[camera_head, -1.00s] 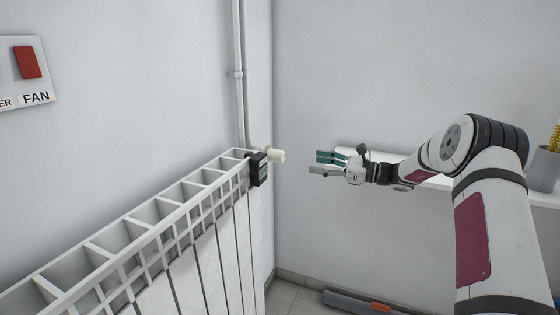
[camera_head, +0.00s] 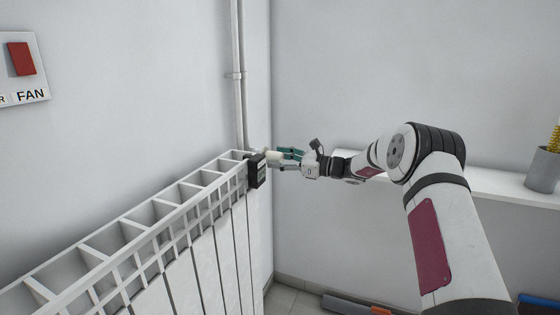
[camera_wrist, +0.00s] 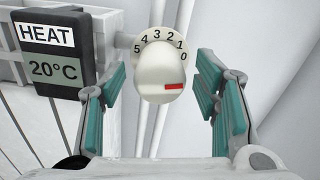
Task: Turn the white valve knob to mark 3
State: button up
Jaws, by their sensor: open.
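The white valve knob (camera_wrist: 160,72) is in the upper middle of the wrist view, with a dial numbered 0 to 5 above it. A red mark on the knob shows at its lower right, beyond the 0 end of the numbers. In the head view the knob (camera_head: 272,156) sits at the far end of the radiator. My gripper (camera_head: 284,159) is open at the knob from the right, its fingers beside it. In the wrist view, my gripper's teal finger pads (camera_wrist: 160,88) stand on both sides of the knob, with gaps visible.
A dark box (camera_wrist: 52,50) reading HEAT and 20°C is left of the knob, close to the left finger. The white radiator (camera_head: 150,240) runs along the left wall. A vertical pipe (camera_head: 237,80) rises behind. A shelf (camera_head: 500,185) with a grey pot (camera_head: 543,170) is at right.

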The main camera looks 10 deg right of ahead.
jog(key=c, duration=1.1)
jog(key=shift+c, duration=0.2)
jog(key=n+b, duration=0.3)
jog(key=shift+f+n, duration=0.1)
jog(key=shift+n, duration=0.3)
jog(key=n+b, duration=0.4)
jog(key=shift+f+n, duration=0.1)
jog(key=shift+n, duration=0.2)
jog(key=n+b, duration=0.6)
jog(key=b, duration=0.1)
jog(key=shift+d, duration=0.1)
jog(key=n+b, duration=0.3)
jog(key=b, duration=0.1)
jog(key=shift+r+n, duration=0.2)
jog(key=shift+n, duration=0.1)
